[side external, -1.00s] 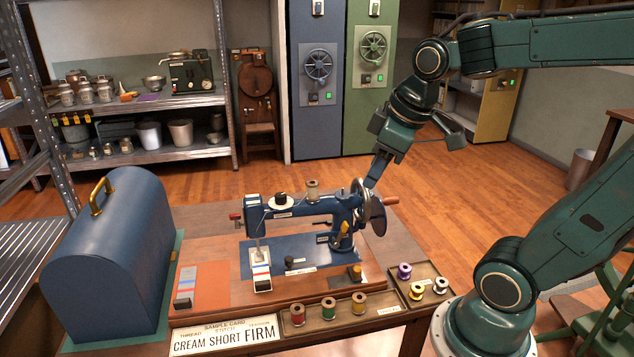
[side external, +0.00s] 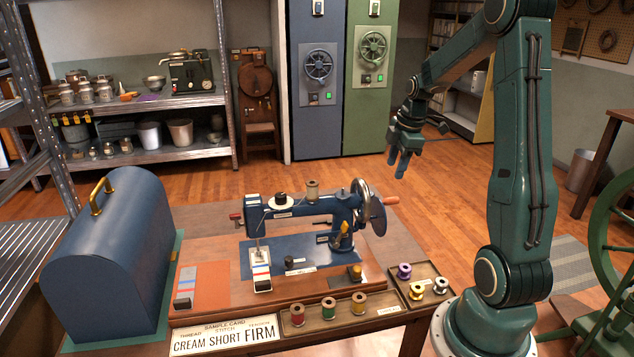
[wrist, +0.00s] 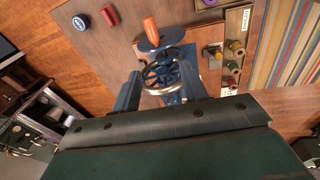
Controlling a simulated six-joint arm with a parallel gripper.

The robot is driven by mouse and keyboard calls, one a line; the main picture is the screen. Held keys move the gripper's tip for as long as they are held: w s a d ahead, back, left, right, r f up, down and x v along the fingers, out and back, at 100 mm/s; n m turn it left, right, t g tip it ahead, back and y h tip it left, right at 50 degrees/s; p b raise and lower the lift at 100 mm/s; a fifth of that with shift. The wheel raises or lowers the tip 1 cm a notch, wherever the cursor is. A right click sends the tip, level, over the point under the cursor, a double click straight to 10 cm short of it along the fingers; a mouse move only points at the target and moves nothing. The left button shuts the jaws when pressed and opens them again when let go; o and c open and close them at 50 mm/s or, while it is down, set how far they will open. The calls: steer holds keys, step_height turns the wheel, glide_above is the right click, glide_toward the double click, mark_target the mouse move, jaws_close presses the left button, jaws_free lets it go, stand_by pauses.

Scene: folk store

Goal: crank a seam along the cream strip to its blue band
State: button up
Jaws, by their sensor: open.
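A blue sewing machine (side external: 300,207) stands on a wooden base, with a spoked hand wheel (side external: 364,207) at its right end. An orange crank handle (side external: 392,200) sticks out from the wheel; it also shows in the wrist view (wrist: 151,29). The cream strip (side external: 258,255) lies under the needle, with red and blue bands across its near part; any stitches are too small to tell. My gripper (side external: 402,168) is open and empty, above and behind the wheel, apart from the handle. In the wrist view the wheel (wrist: 160,75) shows between my fingers.
A second banded strip (side external: 187,282) lies on an orange pad at left. A blue domed cover (side external: 108,265) stands left of the machine. Thread spools (side external: 328,309) sit in trays along the front and right. A sample card (side external: 225,336) reads cream, short, firm. Air around my gripper is clear.

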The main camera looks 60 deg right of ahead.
mark_target(395, 198)
steer(key=shift+n, duration=0.4)
steer(key=d+f, duration=0.1)
steer(key=s+d, duration=0.1)
steer(key=d+f, duration=0.1)
steer(key=shift+s+d+f, duration=0.25)
steer(key=shift+d+f, duration=0.1)
steer(key=shift+f, duration=0.2)
steer(key=shift+w+d+f, duration=0.1)
steer(key=shift+w+f, duration=0.2)
steer(key=shift+f, duration=1.25)
steer(key=shift+w+a+f, duration=0.1)
steer(key=shift+w+f, duration=0.2)
steer(key=shift+f, duration=1.2)
steer(key=shift+w+d+f, duration=0.1)
steer(key=shift+w+f, duration=0.2)
steer(key=shift+f, duration=1.25)
steer(key=shift+f, duration=0.1)
steer(key=c, duration=0.8)
